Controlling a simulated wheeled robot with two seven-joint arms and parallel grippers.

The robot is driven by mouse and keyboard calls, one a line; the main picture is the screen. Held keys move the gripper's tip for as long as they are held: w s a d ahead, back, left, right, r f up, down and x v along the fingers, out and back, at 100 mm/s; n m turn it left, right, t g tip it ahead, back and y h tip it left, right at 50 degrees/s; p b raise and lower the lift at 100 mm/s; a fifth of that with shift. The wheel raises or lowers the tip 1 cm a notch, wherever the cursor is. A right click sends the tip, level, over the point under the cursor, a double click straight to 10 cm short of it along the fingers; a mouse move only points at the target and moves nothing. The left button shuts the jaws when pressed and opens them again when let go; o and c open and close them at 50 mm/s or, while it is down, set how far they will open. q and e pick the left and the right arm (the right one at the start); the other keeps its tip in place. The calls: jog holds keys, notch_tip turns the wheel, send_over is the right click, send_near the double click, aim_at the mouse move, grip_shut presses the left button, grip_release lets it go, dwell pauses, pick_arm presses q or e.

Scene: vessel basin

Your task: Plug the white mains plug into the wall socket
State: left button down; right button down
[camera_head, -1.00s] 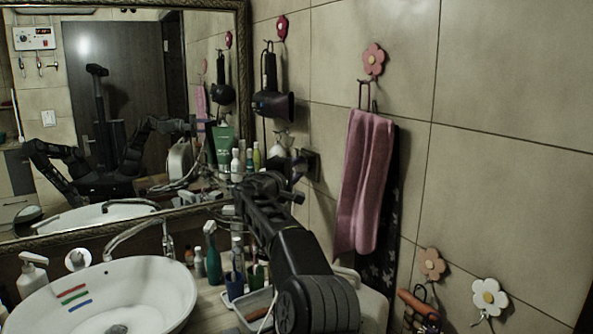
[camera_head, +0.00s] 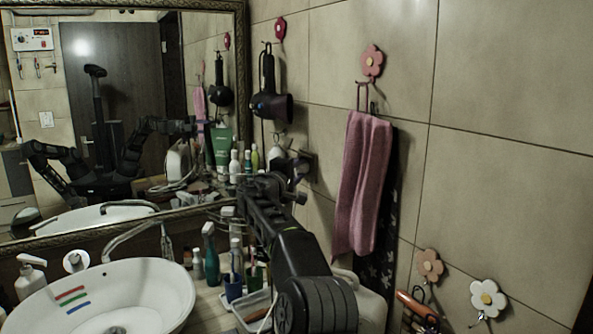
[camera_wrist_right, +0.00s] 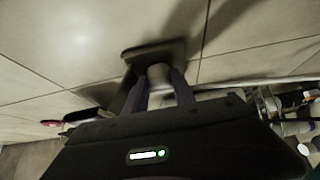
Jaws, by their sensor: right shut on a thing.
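The wall socket (camera_wrist_right: 168,51) is a dark square plate on the tiled wall in the right wrist view. In the head view the socket (camera_head: 311,166) shows only partly, behind my right gripper (camera_head: 298,176). The white mains plug (camera_wrist_right: 158,74) looks pale grey, between the two fingers of my right gripper (camera_wrist_right: 160,88), which are shut on it. The plug is in front of the socket plate and very close to it or touching; its pins are hidden, so I cannot tell how deep it sits. My left gripper is not directly in view.
A pink towel (camera_head: 363,185) hangs right of the socket. A hair dryer (camera_head: 270,106) hangs above left. Bottles, including a teal one (camera_head: 210,252), and a tray (camera_head: 250,312) crowd the counter beside the white basin (camera_head: 150,290). A framed mirror (camera_head: 243,60) reflects my arms.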

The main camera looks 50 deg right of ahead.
jog(key=c, duration=1.1)
grip_release()
jog(key=shift+o, duration=0.7)
jog(key=shift+r, duration=0.1)
jog(key=shift+s+a+b, duration=0.1)
jog(key=shift+a+b, duration=0.1)
jog(key=shift+b, duration=0.25)
jog(key=b+v, duration=0.4)
jog(key=v, duration=0.3)
jog(key=shift+f, duration=0.25)
jog(key=shift+a, duration=0.1)
